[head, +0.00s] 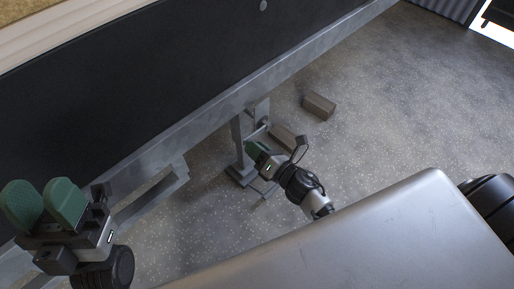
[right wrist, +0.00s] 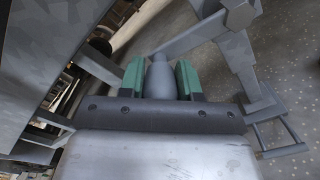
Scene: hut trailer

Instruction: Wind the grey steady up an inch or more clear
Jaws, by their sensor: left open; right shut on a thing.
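The grey steady (head: 238,140) is an upright leg under the trailer's chassis rail, with a flat foot at its lower end. Whether the foot touches the floor, I cannot tell. The steady also shows at the right of the right wrist view (right wrist: 238,52). My right gripper (head: 257,150) is beside the leg. In the right wrist view its green fingers (right wrist: 160,78) are shut on a grey rounded handle (right wrist: 158,80), with a grey bar running up right towards the leg. My left gripper (head: 45,205) is open and empty at the lower left, away from the steady.
The grey chassis rail (head: 215,115) runs diagonally under the dark trailer side (head: 150,75). The floor at the right (head: 400,110) is clear.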

